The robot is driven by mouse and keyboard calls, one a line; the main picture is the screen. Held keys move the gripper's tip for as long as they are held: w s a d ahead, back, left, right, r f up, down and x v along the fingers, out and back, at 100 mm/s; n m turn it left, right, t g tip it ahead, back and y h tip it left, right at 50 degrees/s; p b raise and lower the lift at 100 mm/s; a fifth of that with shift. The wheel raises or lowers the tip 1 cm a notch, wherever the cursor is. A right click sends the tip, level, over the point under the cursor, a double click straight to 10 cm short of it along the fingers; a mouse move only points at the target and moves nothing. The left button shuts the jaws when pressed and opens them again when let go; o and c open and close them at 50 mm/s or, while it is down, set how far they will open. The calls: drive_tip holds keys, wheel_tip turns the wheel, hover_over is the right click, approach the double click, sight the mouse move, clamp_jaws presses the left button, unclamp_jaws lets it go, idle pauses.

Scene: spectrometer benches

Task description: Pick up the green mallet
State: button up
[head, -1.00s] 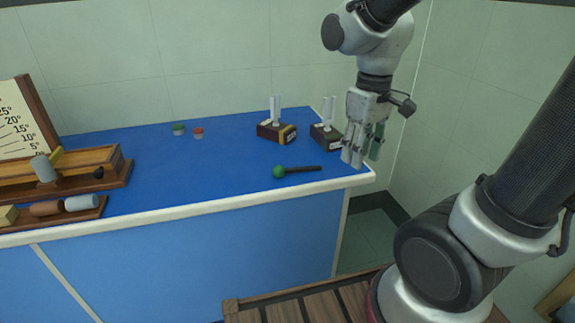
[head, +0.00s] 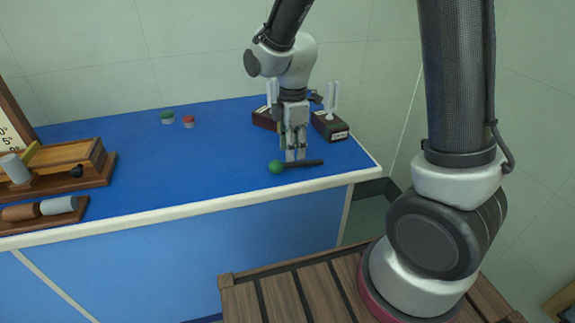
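The green mallet lies on the blue bench top near its front right edge in the head view. Its round green head (head: 276,167) is at the left and its dark handle (head: 311,163) points right. My gripper (head: 295,156) points down at the mallet, with its fingertips at the handle just right of the head. The fingers look close together in this view. I cannot tell whether they touch the handle or how wide they are apart.
Two dark boxes with white upright prongs, the right one (head: 330,125) and the left one (head: 263,118), stand behind my gripper. A green-lidded pot (head: 167,118) and a red-lidded pot (head: 188,121) stand farther left. A wooden track (head: 70,165) fills the left end.

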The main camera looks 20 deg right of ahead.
sight(292, 163)
wheel_tip(292, 163, down, 5)
drive_tip(key=shift+w+d+f, duration=0.1)
drive_tip(key=shift+w+f, duration=0.05)
clamp_jaws()
